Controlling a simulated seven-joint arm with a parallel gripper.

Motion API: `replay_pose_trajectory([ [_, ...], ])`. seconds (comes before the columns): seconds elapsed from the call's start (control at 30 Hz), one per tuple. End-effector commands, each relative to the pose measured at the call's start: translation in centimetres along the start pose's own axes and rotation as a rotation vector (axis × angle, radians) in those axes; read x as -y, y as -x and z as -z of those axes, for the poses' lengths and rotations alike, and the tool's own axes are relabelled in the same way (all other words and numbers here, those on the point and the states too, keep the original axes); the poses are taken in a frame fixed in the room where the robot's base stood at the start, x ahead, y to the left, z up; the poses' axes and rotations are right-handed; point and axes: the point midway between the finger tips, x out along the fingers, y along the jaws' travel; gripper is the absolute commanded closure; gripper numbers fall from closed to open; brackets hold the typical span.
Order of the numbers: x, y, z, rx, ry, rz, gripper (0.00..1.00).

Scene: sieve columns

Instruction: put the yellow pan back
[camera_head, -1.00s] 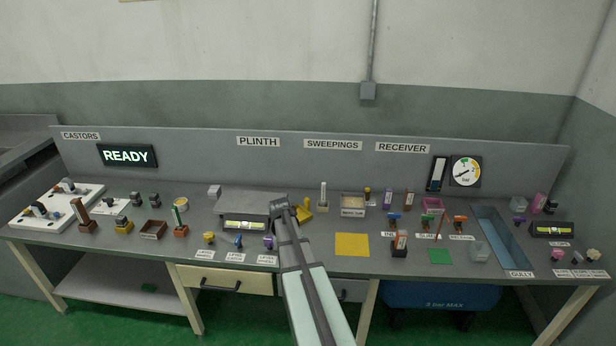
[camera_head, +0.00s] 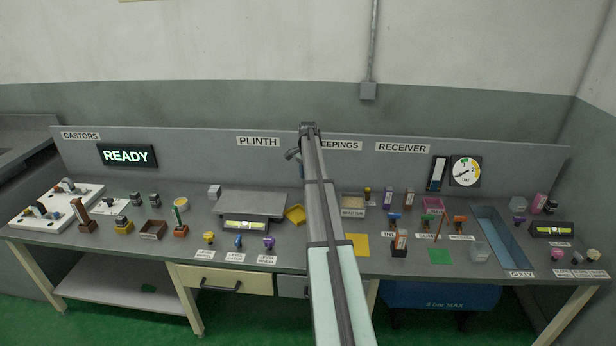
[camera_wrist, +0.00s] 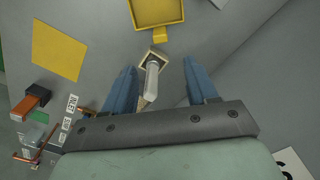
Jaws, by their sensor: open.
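The yellow pan (camera_head: 295,214) is a shallow square tray on the bench, just right of the grey plinth block, sitting at an angle. In the wrist view the pan (camera_wrist: 157,12) is at the top edge, with its small yellow tab pointing toward my gripper. My gripper (camera_wrist: 159,68) is open and empty, its two blue fingers apart. A pale upright piece (camera_wrist: 152,76) in a small square base shows between the fingers, lower down; no contact is clear. A flat yellow square (camera_head: 358,245) lies on the bench, partly hidden by my arm; it also shows in the wrist view (camera_wrist: 58,50).
The grey plinth block (camera_head: 250,203) with a level in front stands left of the pan. A tan tray (camera_head: 353,201) and several small coloured pieces stand to the right. The blue gully (camera_head: 502,238) is farther right. A back panel (camera_head: 210,160) closes the bench behind.

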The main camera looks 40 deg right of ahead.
Motion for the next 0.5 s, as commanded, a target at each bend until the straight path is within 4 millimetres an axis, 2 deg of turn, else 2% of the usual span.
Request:
replay_pose_trajectory([
  [0.33, 0.08, 0.06, 0.14, 0.000, -0.005, 0.002, 0.43],
  [0.5, 0.09, -0.58, 0.13, 0.001, -0.004, 0.002, 0.43],
])
